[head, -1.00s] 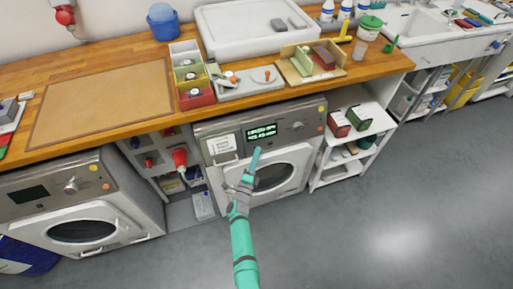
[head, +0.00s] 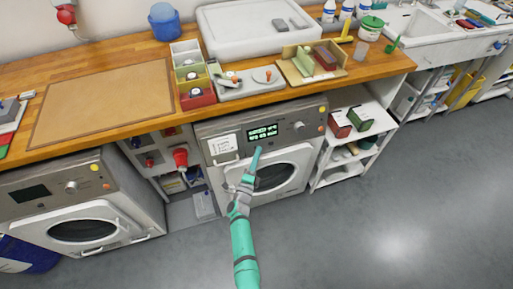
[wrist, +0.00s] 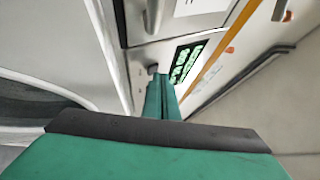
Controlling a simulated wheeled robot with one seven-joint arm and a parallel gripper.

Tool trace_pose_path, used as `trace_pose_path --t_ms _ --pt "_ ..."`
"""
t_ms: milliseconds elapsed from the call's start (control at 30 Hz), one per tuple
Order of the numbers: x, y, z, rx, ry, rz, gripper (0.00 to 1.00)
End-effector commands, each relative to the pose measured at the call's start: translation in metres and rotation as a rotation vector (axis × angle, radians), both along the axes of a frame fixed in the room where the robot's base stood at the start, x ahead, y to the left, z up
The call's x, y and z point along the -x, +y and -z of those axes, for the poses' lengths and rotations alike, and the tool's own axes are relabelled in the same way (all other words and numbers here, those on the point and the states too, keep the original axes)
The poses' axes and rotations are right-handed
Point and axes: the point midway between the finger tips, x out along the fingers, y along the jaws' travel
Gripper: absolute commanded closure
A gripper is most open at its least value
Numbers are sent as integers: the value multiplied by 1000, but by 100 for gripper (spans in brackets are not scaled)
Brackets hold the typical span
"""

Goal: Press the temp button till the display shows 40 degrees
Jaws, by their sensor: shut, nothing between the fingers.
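The lit display (head: 263,132), dark with green characters too small to read, is on the front panel of the right-hand washing machine (head: 225,126). My gripper (head: 258,151) is shut and empty, its fingertips just below the display in the head view. In the wrist view the shut fingers (wrist: 161,95) point at the panel beside the lit display (wrist: 187,62). A small dark button (wrist: 152,70) shows at the fingertips; I cannot tell whether they touch it. No label of a temp button is legible.
A dial (head: 298,126) and an orange button (head: 321,127) sit right of the display, a white label (head: 222,144) left of it. The wooden worktop (head: 375,72) overhangs the machine. A shelf unit (head: 340,172) stands to the right; the floor (head: 400,230) in front is clear.

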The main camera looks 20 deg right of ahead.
Motion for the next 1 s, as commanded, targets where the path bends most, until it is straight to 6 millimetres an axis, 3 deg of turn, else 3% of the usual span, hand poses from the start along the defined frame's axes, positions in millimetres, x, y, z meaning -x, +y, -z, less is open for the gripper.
trace_pose_path --t_ms 567,1000 --pt "11 2 -3 0 0 -5 100" --pt "45 -1 -13 0 1 -2 100"
